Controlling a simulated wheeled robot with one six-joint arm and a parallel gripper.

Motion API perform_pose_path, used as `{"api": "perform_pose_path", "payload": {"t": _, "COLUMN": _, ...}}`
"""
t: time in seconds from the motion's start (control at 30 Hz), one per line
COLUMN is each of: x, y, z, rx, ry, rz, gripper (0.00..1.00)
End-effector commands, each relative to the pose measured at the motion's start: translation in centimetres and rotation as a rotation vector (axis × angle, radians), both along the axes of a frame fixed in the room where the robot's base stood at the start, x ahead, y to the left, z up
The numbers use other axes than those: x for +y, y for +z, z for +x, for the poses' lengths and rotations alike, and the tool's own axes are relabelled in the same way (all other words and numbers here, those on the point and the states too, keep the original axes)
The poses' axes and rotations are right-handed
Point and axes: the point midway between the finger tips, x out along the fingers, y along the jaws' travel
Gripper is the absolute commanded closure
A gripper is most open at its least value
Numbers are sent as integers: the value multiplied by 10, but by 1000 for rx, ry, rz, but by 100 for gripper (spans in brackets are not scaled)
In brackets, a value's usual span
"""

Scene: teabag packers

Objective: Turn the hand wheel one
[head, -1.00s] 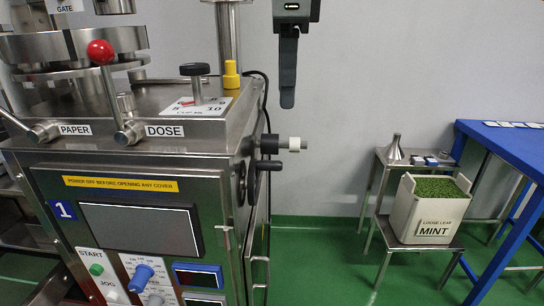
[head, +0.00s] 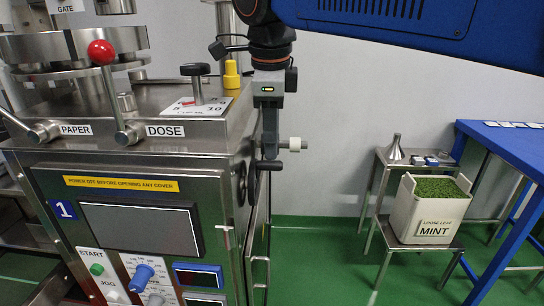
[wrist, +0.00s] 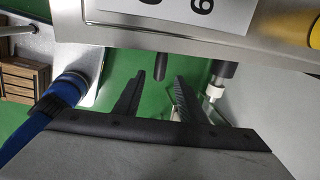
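The hand wheel (head: 241,184) is a dark wheel seen nearly edge-on, on the right side of the steel machine marked 1. Its black handle (head: 271,165) sticks out to the right. My gripper (head: 269,152) points down beside the machine's right side, with its tips close to the handle. In the wrist view my gripper (wrist: 159,80) is open, its two dark fingers apart. A black peg (wrist: 160,67), which looks like the handle, shows beyond the gap between the tips. Whether the fingers reach around it cannot be told.
A dark shaft with a white end (head: 294,144) juts out right beside my gripper. A yellow cap (head: 231,75) and black knob (head: 195,70) stand on the machine top. The mint box (head: 428,212) on its stand is at right. Green floor between is clear.

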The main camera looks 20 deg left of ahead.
Motion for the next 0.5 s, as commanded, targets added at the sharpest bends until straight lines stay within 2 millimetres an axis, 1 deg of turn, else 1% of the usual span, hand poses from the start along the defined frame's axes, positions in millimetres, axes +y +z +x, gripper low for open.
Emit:
{"api": "perform_pose_path", "payload": {"t": 0.03, "x": 0, "y": -9, "z": 2, "rx": 1, "ry": 0, "rz": -1, "gripper": 63}}
{"api": "perform_pose_path", "payload": {"t": 0.1, "x": 1, "y": -20, "z": 4, "rx": 1, "ry": 0, "rz": -1, "gripper": 63}}
{"api": "perform_pose_path", "payload": {"t": 0.2, "x": 1, "y": -33, "z": 6, "rx": 1, "ry": 0, "rz": -1, "gripper": 63}}
{"api": "perform_pose_path", "payload": {"t": 0.33, "x": 2, "y": -45, "z": 9, "rx": 1, "ry": 0, "rz": -1, "gripper": 63}}
{"api": "perform_pose_path", "payload": {"t": 0.5, "x": 3, "y": -52, "z": 10, "rx": 0, "ry": 0, "rz": 0, "gripper": 63}}
